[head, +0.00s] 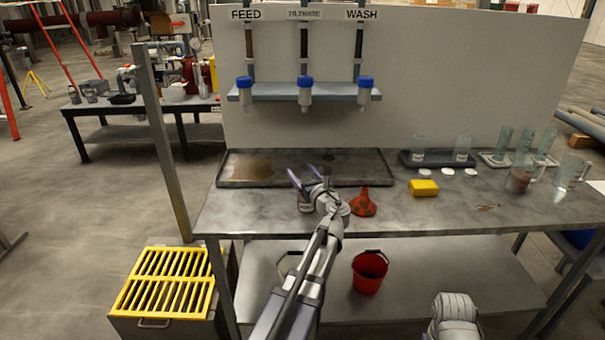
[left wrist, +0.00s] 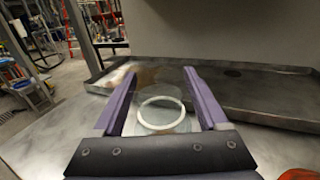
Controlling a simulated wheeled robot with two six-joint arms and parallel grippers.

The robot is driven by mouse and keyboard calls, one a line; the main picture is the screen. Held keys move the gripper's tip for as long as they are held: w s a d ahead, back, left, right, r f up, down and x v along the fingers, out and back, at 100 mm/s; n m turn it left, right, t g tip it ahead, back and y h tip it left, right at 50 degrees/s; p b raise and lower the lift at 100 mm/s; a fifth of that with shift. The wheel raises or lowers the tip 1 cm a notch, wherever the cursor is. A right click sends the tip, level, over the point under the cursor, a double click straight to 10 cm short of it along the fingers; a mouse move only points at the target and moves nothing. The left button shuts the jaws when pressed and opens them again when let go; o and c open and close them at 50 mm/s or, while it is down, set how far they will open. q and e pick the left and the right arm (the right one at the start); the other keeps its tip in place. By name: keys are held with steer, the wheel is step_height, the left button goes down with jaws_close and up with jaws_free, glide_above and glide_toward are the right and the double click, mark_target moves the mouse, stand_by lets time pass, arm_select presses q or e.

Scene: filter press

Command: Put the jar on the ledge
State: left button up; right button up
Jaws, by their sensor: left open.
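A small clear jar (head: 305,204) with a pale label stands on the workbench, in front of the dark tray. In the left wrist view the jar (left wrist: 161,114) shows a round white rim between the two purple fingers. My left gripper (head: 304,174) is open around or just above the jar; I cannot tell whether a finger touches it. The gripper partly hides the jar in the head view. A blue-grey ledge (head: 270,92) runs along the white back panel under the FEED, FILTRATE and WASH signs. My right gripper is out of view.
An orange-red funnel (head: 363,203) is right of my left gripper. A yellow sponge (head: 424,188), racks and glass beakers (head: 520,177) are farther right. The dark tray (head: 375,170) lies behind.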

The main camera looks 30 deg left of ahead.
arm_select(q)
steer(key=v, duration=1.2)
steer(key=shift+r, duration=0.15)
steer(key=s+d+f+n+g+h, duration=0.3)
steer(key=s+d+f+n+h, duration=0.15)
steer(key=d+f+n, duration=0.3)
steer(key=s+d+f+n+g+h, duration=0.3)
steer(key=s+d+f+n, duration=0.3)
steer(key=f, duration=0.3)
steer(key=s+d+f+n+g+h, duration=0.2)
steer(key=s+d+n+h, duration=0.1)
steer(key=d, duration=0.4)
steer(key=s+d+f+n+g+h, duration=0.2)
steer(key=s+d+f+n+h, duration=0.1)
steer(key=s+d+n, duration=0.2)
steer(key=s+d, duration=0.2)
steer(key=d, duration=0.1)
steer(key=shift+f+g, duration=0.2)
steer(key=shift+g, duration=0.2)
